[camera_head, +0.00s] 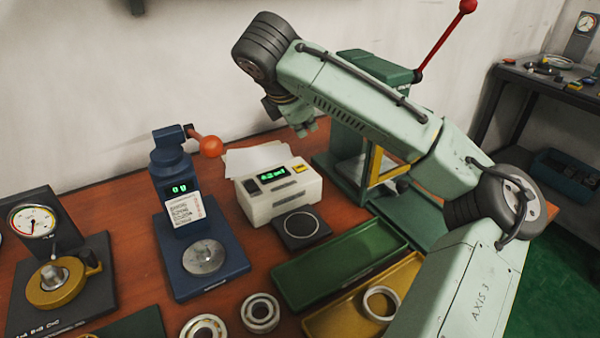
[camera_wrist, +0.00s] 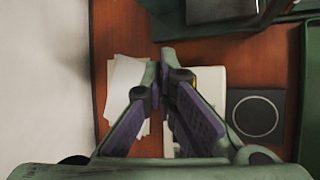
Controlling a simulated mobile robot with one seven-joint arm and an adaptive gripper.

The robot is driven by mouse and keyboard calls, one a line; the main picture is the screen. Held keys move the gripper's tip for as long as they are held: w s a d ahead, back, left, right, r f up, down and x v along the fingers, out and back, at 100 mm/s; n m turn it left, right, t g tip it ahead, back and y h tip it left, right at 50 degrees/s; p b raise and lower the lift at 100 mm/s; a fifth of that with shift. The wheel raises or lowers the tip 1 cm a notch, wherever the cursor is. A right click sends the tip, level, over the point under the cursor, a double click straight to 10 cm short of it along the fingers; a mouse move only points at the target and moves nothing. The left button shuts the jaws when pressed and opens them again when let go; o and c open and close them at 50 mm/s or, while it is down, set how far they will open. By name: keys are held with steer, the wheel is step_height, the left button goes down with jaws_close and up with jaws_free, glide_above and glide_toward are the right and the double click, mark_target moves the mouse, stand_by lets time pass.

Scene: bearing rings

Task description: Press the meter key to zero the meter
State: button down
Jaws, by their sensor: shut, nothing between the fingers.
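The meter (camera_head: 280,205) is a cream box with a lit green display (camera_head: 273,174) on its top; I cannot read the digits surely. A yellow key (camera_head: 299,169) sits to the right of the display. My gripper (camera_head: 307,129) is shut and empty, above and behind the meter, apart from it. In the wrist view the fingertips of my gripper (camera_wrist: 164,66) come together over the meter's left edge. The pale meter body (camera_wrist: 212,88) shows to their right, with a trace of yellow by the fingers. The fingers hide most of the key and display there.
White papers (camera_head: 250,158) lie behind the meter. A black pad with a ring mark (camera_head: 302,228) is in front of it. Green (camera_head: 340,262) and yellow trays and bearing rings are in front.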

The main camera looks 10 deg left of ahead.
steer(key=b, duration=0.3)
glide_above(304, 167)
step_height(304, 167, down, 4)
steer(key=shift+f, duration=0.25)
steer(key=shift+w+f+b, duration=0.1)
steer(key=shift+f+b, duration=0.2)
steer(key=shift+f, duration=0.55)
steer(key=shift+f, duration=0.45)
steer(key=shift+f, duration=0.35)
stand_by(0.9)
steer(key=shift+r+p, duration=0.7)
steer(key=shift+r, duration=0.1)
